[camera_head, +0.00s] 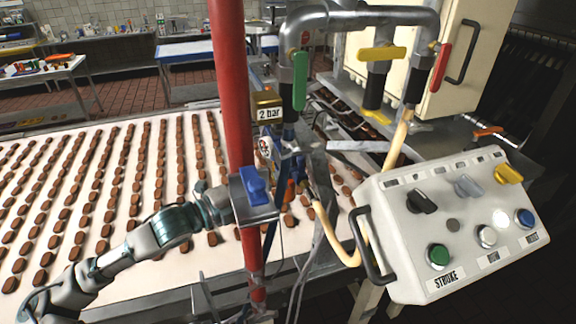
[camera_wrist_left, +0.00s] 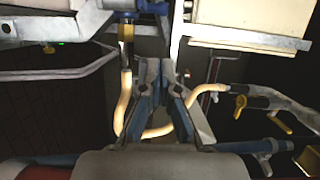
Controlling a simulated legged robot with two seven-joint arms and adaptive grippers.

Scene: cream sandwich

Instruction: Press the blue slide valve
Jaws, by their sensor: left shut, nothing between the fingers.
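My left arm comes in from the left, over the conveyor. My right gripper is not in view.
A white control panel (camera_head: 455,225) with knobs and buttons stands at the right. Metal pipes (camera_head: 360,18) with green, yellow and red handles are above it. A "2 bar" gauge box (camera_head: 267,104) is behind the pole. The conveyor (camera_head: 150,190) carries rows of brown pieces.

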